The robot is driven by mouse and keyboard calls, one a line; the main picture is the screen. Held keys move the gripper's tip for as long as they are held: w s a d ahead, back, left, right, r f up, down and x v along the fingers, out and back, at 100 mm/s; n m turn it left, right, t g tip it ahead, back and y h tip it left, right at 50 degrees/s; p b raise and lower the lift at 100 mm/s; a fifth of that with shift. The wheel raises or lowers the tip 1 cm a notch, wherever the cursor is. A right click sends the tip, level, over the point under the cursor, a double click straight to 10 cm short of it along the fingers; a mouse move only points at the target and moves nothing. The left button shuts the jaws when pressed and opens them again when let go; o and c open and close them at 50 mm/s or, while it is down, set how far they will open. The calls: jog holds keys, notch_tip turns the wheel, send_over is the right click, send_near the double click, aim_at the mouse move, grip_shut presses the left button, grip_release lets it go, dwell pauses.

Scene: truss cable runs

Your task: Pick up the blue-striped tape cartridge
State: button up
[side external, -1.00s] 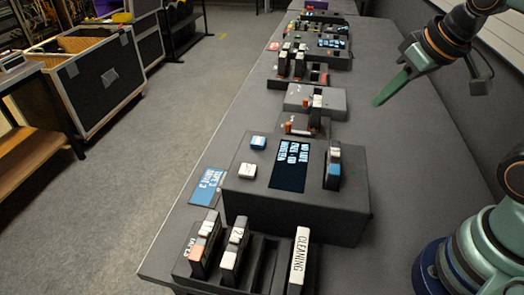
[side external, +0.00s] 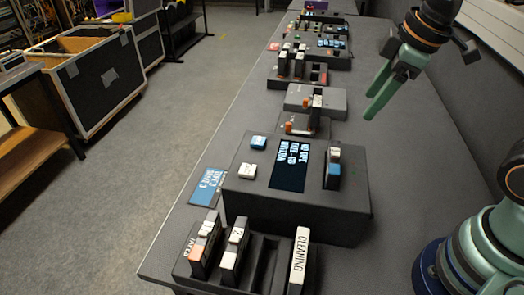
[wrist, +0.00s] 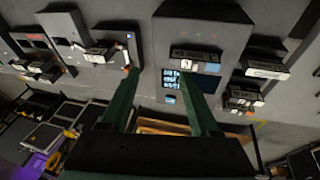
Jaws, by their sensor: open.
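The blue-striped tape cartridge (side external: 333,170) stands upright in a slot at the right of the dark box's (side external: 300,212) top. Its upper part is dark and white, with a blue band facing the side camera. In the wrist view the cartridge (wrist: 196,58) appears right of centre, just above the lit screen. My gripper (side external: 371,106) is open and empty, in the air above the right part of the table, behind and to the right of the cartridge. In the wrist view my gripper's green fingers (wrist: 160,76) are spread apart, with nothing between them.
A rack (side external: 215,268) in front holds several cartridges, one marked CLEANING (side external: 299,256). A grey device (side external: 301,100) with an orange-tipped lever stands behind. The table's right side (side external: 400,150) is clear.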

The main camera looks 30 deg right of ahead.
aim_at(336, 153)
jog(key=a+n+g, duration=0.4)
jog(key=a+n, duration=0.2)
jog(key=n, duration=1.3)
jog(key=f, duration=1.2)
jog(key=shift+w+a+f, duration=0.15)
jog(key=shift+w+a, duration=0.15)
jog(key=shift+w, duration=0.05)
grip_shut()
